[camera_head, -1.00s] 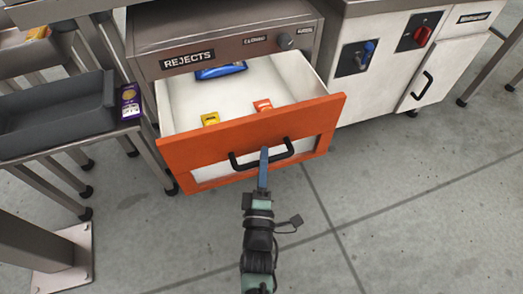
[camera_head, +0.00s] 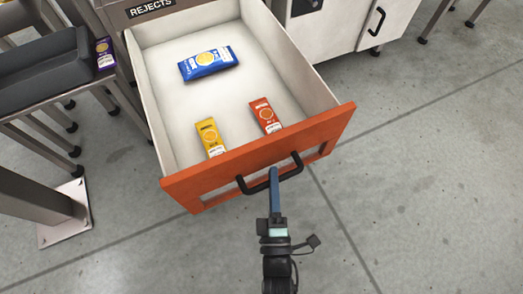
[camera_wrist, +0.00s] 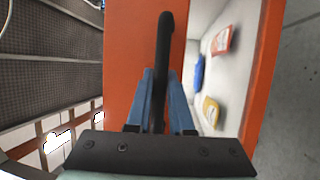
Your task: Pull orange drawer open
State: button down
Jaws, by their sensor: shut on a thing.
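The orange drawer (camera_head: 228,168) stands far out of the cabinet, with its pale inside in full view. Its black handle (camera_head: 290,174) runs across the orange front. My gripper (camera_head: 274,176) is shut on the handle near its middle. In the wrist view the two blue fingers of my gripper (camera_wrist: 160,100) lie on both sides of the black handle (camera_wrist: 164,45), against the orange front (camera_wrist: 122,60). Inside the drawer lie a blue packet (camera_head: 208,63), a yellow packet (camera_head: 210,138) and a red-orange packet (camera_head: 265,117).
The cabinet with the "REJECTS" label (camera_head: 152,8) is behind the drawer. A dark tray (camera_head: 45,62) and a purple packet (camera_head: 104,54) are on a side table at left. A metal post base (camera_head: 65,215) stands lower left. The floor at right is clear.

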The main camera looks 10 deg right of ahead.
jog(key=s+d, duration=0.2)
jog(key=s, duration=0.6)
jog(key=shift+d+p, duration=0.2)
jog(key=shift+p, duration=0.2)
jog(key=shift+w, duration=0.1)
jog(key=c, duration=0.8)
grip_release()
jog(key=v, duration=1.3)
jog(key=shift+p, duration=0.45)
